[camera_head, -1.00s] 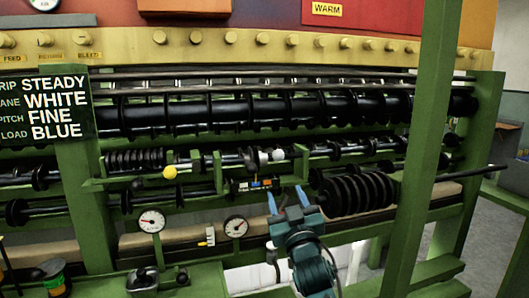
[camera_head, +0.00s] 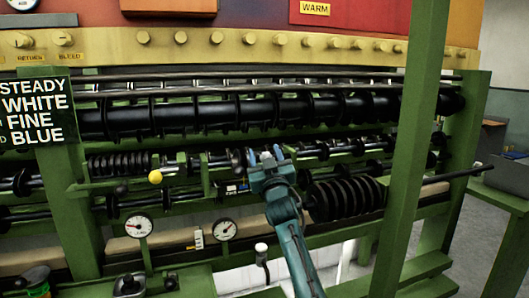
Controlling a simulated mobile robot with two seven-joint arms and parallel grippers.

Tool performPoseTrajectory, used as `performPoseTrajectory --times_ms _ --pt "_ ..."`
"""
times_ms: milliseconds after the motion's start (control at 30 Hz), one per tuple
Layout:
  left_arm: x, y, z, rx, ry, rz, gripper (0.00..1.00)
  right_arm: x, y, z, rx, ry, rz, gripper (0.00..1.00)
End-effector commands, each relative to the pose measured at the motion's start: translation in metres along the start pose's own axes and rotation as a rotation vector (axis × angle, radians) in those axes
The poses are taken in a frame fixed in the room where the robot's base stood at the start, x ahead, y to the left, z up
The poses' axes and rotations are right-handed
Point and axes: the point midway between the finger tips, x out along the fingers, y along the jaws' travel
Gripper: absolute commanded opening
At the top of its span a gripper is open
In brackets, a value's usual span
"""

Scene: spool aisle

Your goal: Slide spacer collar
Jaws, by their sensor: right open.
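My right gripper (camera_head: 264,154) reaches up from the bottom of the view to the middle shaft of the green machine. Its two blue fingertips are apart, at the height of the shaft. Small dark and grey collars (camera_head: 237,157) sit on this shaft just left of the fingers. I cannot tell which of them is the spacer collar, nor whether the fingers touch or straddle one. The gripper and wrist hide part of the shaft and of the small coloured block (camera_head: 232,188) below it. My left gripper is out of view.
A green upright post (camera_head: 413,140) stands right of my arm. A large black ribbed spool (camera_head: 345,197) is right of the gripper. A yellow ball knob (camera_head: 155,176), two dials (camera_head: 139,226) and a white-knobbed lever (camera_head: 261,247) are left and below. A sign (camera_head: 34,110) hangs at left.

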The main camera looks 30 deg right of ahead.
Motion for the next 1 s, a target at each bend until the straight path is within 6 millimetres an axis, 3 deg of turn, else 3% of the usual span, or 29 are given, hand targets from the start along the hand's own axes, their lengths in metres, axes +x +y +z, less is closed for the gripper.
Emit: performPoseTrajectory --times_ms 433,1000 --pt "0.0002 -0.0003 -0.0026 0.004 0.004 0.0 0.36 0.0094 0.0003 0.0001 -0.001 0.0 0.0 0.51" --pt "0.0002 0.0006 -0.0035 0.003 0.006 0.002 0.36 0.009 0.0001 0.0002 0.0 0.0 0.0 0.04"
